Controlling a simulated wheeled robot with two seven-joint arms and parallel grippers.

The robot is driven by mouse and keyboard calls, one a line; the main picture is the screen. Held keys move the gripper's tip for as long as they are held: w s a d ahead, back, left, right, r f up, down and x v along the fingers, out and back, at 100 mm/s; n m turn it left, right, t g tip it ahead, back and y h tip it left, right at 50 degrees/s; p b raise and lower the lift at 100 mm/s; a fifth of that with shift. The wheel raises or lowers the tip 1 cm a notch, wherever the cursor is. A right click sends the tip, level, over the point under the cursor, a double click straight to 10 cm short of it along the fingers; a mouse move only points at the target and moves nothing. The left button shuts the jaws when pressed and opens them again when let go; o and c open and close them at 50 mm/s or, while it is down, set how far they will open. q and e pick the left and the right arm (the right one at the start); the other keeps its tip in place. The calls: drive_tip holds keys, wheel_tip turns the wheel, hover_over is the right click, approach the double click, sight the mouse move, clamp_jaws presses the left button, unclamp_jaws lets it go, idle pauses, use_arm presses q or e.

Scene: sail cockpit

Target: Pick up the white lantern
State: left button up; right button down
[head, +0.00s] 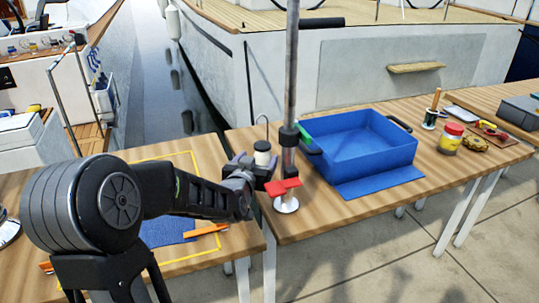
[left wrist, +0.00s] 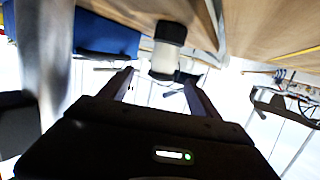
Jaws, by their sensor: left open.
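The white lantern (head: 262,158) has a pale body, dark ends and a thin wire handle above it. It stands upright near the left end of the right-hand table. My left gripper (head: 254,172) is at the lantern, reaching in from the left, and partly hides its lower part. In the left wrist view the lantern (left wrist: 164,62) appears just ahead of and between the spread fingertips of my left gripper (left wrist: 157,78), which is open. I cannot tell whether a finger touches it. My right gripper is not in view.
A grey post (head: 291,75) rises close to the right of the lantern. A red piece (head: 283,187) on a round pale base stands in front. A blue bin (head: 362,148), a red-lidded jar (head: 450,138) and a spool (head: 431,119) are further right. A gap separates the tables.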

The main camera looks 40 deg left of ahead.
sight(260, 152)
use_arm(q)
drive_tip(key=shift+s, duration=0.1)
drive_tip(key=shift+b+x, duration=0.3)
drive_tip(key=shift+x, duration=1.05)
drive_tip(key=x, duration=0.5)
drive_tip(key=shift+a+b, duration=0.25)
drive_tip(key=shift+b, duration=0.05)
drive_tip(key=shift+r, duration=0.1)
drive_tip(key=shift+c, duration=0.2)
clamp_jaws()
